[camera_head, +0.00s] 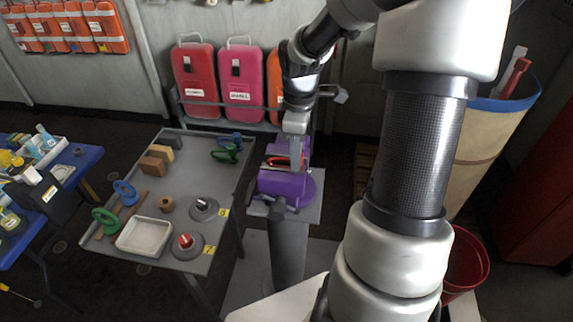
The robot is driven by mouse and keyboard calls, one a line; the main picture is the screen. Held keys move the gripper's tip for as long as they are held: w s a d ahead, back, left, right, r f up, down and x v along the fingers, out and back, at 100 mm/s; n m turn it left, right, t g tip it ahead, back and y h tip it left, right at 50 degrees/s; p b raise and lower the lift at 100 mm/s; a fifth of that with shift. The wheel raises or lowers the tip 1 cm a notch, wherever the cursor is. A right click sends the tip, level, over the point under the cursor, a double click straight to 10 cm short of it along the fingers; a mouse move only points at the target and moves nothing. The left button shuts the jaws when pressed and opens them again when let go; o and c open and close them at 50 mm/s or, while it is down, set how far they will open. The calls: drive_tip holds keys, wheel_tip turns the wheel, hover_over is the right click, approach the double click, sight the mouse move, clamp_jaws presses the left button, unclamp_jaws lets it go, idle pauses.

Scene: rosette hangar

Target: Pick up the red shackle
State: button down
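A red curved piece, which looks like the red shackle (279,161), shows at the top of a purple vise (283,186). I cannot tell if it lies on the vise or is held between its jaws. My gripper (296,166) points down right at the red piece and partly covers it. The fingers are seen edge-on and small, so their opening and any contact with the red piece are unclear.
A grey table (190,170) left of the vise holds green and blue shackle-like pieces, brown blocks, a white tray (145,236) and two round grey stands. Red cases (197,80) stand behind. A red bucket (466,262) and tan bin (492,140) are at right.

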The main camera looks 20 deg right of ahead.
drive_tip(key=shift+r+p, duration=4.15)
drive_tip(key=shift+r, duration=0.2)
drive_tip(key=shift+w+a+f, duration=0.1)
drive_tip(key=shift+a, duration=0.05)
